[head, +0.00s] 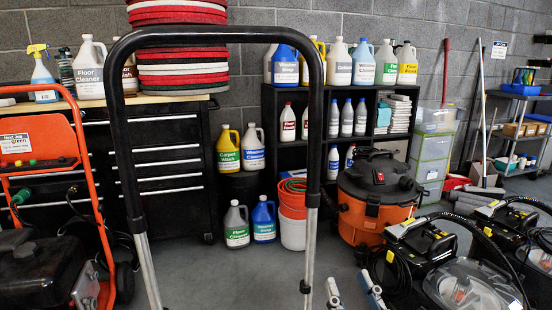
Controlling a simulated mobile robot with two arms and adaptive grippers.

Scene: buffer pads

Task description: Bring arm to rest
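My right gripper (349,281) shows only at its fingertips, at the bottom edge right of centre. Its two grey fingers stand apart, with bare floor between them and nothing held. The rest of the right arm is out of frame. My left gripper is not in view. A tall stack of red and white buffer pads (182,68) stands on the workbench at the upper left, partly behind a black handle bar. The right gripper is far from the pads, low and to their right.
A black handle frame (315,120) stands close in front. An orange cart (82,165) is at left, a dark drawer cabinet (170,160) behind. Shelves (270,110) hold bottles. An orange vacuum (365,215) and floor machines (425,245) crowd the right. Some floor (225,285) is clear.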

